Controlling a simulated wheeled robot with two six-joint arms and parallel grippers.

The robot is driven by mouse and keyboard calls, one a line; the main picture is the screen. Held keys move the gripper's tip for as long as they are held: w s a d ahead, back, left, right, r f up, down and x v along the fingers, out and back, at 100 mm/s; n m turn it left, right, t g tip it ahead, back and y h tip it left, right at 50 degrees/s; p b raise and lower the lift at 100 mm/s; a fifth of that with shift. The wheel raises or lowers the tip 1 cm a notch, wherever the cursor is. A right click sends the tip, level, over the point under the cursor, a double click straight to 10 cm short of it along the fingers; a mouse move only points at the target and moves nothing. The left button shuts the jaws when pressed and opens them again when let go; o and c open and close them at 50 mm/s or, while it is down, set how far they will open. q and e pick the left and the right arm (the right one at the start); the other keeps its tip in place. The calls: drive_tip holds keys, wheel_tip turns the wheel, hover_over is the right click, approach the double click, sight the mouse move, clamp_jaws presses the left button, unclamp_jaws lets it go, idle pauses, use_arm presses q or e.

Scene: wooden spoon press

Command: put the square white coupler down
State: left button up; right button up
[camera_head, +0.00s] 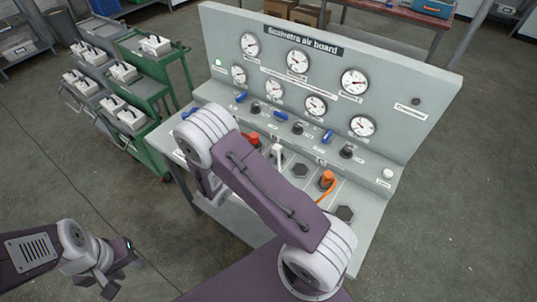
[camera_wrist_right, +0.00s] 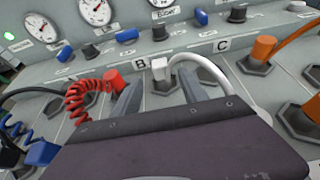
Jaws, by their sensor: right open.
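The square white coupler (camera_wrist_right: 160,68) with its white hose stands at a dark hexagonal seat beside the "B" label in the right wrist view. It shows in the head view (camera_head: 277,155) next to my arm. My right gripper (camera_wrist_right: 159,77) is open, with one finger on each side of the coupler in the picture. I cannot tell whether either finger touches it. In the head view my right arm hides that gripper. My left gripper (camera_head: 112,280) is at the lower left, away from the board; its jaw gap is unclear.
A red coupler (camera_wrist_right: 112,78) with a coiled red hose is just left of my right gripper. An orange coupler (camera_head: 327,179) sits further right. The gauge panel (camera_head: 390,85) rises behind. A green cart (camera_head: 150,85) stands left; floor near my left gripper is clear.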

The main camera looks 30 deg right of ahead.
drive_tip(key=s+m+g+y, duration=0.1)
drive_tip(key=s+m+g, duration=0.1)
drive_tip(key=s+m, duration=0.1)
drive_tip(key=s+r+m+g+y, duration=0.1)
drive_tip(key=s+m+g+y, duration=0.1)
drive_tip(key=s+m, duration=0.2)
drive_tip(key=s+m+g+y, duration=0.1)
drive_tip(key=s+m+g, duration=0.1)
drive_tip(key=s, duration=0.3)
drive_tip(key=shift+s+a+r+m+g, duration=0.25)
drive_tip(key=shift+s+r+m+g, duration=0.15)
drive_tip(key=shift+m, duration=0.3)
drive_tip(key=s+a+r+m+t+y, duration=0.1)
drive_tip(key=a+r+m+t+y, duration=0.2)
drive_tip(key=a+m+y, duration=0.5)
drive_tip(key=a+m, duration=0.3)
drive_tip(key=m, duration=0.1)
drive_tip(key=shift+s+r+y, duration=0.2)
drive_tip(key=shift+r+y, duration=0.05)
drive_tip(key=shift+y, duration=0.15)
drive_tip(key=shift+s, duration=0.1)
